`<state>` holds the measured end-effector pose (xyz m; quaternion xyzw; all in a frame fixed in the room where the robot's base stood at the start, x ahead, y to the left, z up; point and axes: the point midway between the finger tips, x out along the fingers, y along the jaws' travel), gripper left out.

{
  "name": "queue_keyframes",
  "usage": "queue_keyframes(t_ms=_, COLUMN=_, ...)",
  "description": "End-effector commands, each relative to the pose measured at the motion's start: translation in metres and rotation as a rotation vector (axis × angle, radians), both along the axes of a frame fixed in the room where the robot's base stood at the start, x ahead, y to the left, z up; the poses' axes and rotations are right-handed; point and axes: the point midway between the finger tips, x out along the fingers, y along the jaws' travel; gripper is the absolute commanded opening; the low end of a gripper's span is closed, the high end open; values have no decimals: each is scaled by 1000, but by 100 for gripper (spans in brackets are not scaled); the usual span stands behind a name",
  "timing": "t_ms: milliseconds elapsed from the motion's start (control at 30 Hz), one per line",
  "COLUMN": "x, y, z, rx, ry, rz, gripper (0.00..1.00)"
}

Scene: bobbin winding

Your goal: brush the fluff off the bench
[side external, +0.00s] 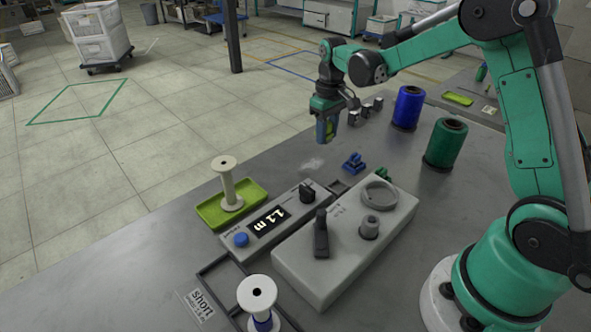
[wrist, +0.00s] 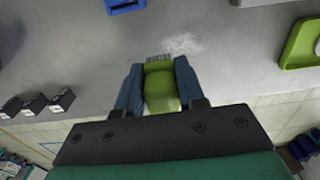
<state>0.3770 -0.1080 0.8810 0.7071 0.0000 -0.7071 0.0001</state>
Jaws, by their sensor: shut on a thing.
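My gripper (side external: 327,135) is above the far part of the grey bench (side external: 278,150), with its blue fingers pointing down. In the wrist view my gripper (wrist: 160,95) is shut on a green brush (wrist: 161,90), whose dark bristles show beyond the fingers. A pale, thin patch of fluff (side external: 313,164) lies on the bench, just below and left of my gripper in the side view. The fluff also shows in the wrist view (wrist: 185,43), a little ahead of the bristles. The brush looks raised off the bench and apart from the fluff.
A green tray (side external: 259,201) with a white bobbin (side external: 229,182), a meter (side external: 242,233) reading 1.1 m and a grey winder (side external: 300,265) stand nearer. A blue clip (side external: 353,163) lies right of the fluff. Blue (side external: 407,107) and green (side external: 445,143) spools stand farther right.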

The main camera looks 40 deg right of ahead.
Motion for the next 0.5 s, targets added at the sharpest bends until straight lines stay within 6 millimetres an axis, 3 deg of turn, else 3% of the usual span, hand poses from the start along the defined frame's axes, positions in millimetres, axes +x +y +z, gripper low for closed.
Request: queue_keyframes(t_ms=500, x=0, y=0, z=-50, rx=0, ry=0, rz=0, gripper=0)
